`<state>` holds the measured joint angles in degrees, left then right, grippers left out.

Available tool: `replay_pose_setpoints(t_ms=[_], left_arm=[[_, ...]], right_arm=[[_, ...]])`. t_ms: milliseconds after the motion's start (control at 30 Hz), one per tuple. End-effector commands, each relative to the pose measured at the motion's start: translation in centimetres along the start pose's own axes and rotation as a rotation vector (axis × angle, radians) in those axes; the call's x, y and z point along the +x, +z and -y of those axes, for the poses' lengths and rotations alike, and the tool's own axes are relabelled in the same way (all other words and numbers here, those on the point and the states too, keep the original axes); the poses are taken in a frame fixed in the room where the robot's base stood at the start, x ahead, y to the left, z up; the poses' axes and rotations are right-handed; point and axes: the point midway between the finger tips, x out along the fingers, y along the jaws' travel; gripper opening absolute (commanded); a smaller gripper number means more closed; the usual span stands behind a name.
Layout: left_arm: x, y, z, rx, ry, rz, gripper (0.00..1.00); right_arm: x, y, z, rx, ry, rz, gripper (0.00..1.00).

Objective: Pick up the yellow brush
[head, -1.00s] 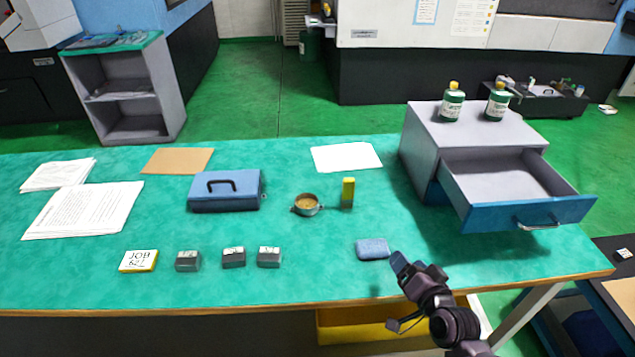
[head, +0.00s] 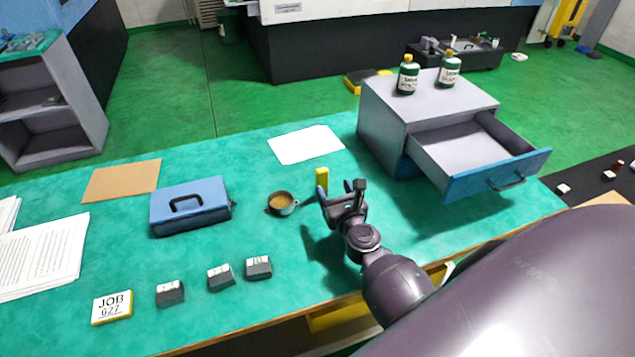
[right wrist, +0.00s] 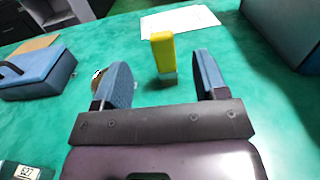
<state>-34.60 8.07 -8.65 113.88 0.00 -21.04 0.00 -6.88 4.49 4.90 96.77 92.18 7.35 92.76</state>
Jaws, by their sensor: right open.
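My right gripper (head: 342,190) is open and empty, low over the table on the near side of the brush. In the right wrist view its blue-padded fingers (right wrist: 162,78) are spread wide. My left gripper is not in view.
A small round tin (head: 282,204) stands left of the brush, close to the left finger. A blue box (head: 190,208) is farther left. A grey cabinet (head: 385,125) with an open drawer (head: 500,177) stands to the right. White paper (head: 305,144) lies behind the brush.

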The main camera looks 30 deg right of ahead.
Motion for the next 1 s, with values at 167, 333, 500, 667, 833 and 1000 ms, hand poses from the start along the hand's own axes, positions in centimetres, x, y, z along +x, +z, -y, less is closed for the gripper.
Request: replay_pose_setpoints(t_ms=[167, 333, 500, 667, 833, 1000], left_arm=[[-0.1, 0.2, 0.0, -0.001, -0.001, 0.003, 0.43], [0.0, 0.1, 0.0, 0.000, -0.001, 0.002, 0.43], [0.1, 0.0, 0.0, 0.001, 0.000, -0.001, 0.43], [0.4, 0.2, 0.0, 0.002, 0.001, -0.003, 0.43], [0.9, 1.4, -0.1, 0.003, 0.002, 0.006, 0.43], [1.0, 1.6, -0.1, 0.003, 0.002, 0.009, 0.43]], right_arm=[[1.9, 0.1, -0.1, 0.010, 0.003, 0.003, 0.66], [4.2, 0.0, -0.1, 0.008, 0.003, 0.002, 0.66], [5.5, -0.1, -0.1, 0.007, 0.003, 0.001, 0.66], [6.5, -0.4, 0.0, 0.005, 0.004, 0.002, 0.66], [8.7, -1.2, 0.2, 0.003, 0.003, 0.000, 0.66], [10.4, -0.9, 0.1, 0.005, 0.003, 0.002, 0.66]])
